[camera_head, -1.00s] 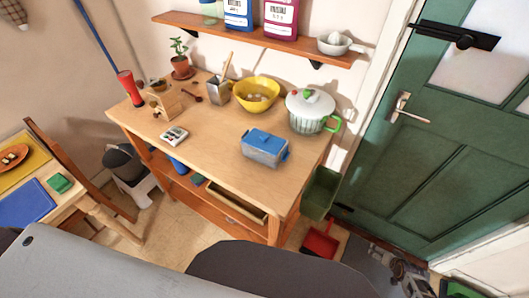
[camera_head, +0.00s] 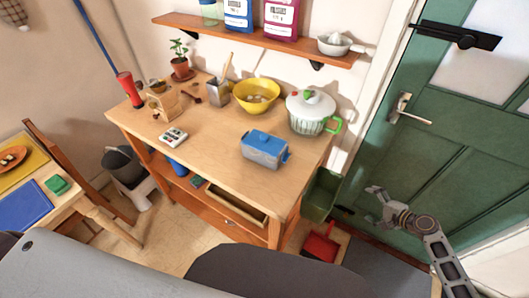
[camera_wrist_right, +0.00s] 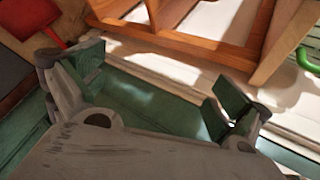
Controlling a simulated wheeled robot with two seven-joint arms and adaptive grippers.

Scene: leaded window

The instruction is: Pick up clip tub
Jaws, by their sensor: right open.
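The clip tub (camera_head: 265,149) appears to be the box with a blue lid and clips at its sides. It stands upright near the front edge of the wooden table, right of the middle. My right gripper (camera_head: 375,203) is open and empty in front of the green door, to the right of the table and well apart from the tub. In the right wrist view the open jaws (camera_wrist_right: 150,95) show with nothing between them, and the tub is not visible there. My left gripper is not in view.
On the table (camera_head: 215,165) stand a yellow bowl (camera_head: 257,97), a lidded pot (camera_head: 311,112) behind the tub, a metal container (camera_head: 218,93) and a small white item (camera_head: 173,137). A shelf (camera_head: 260,38) hangs above. A green bin (camera_head: 321,195) and red dustpan (camera_head: 320,243) are beside the table.

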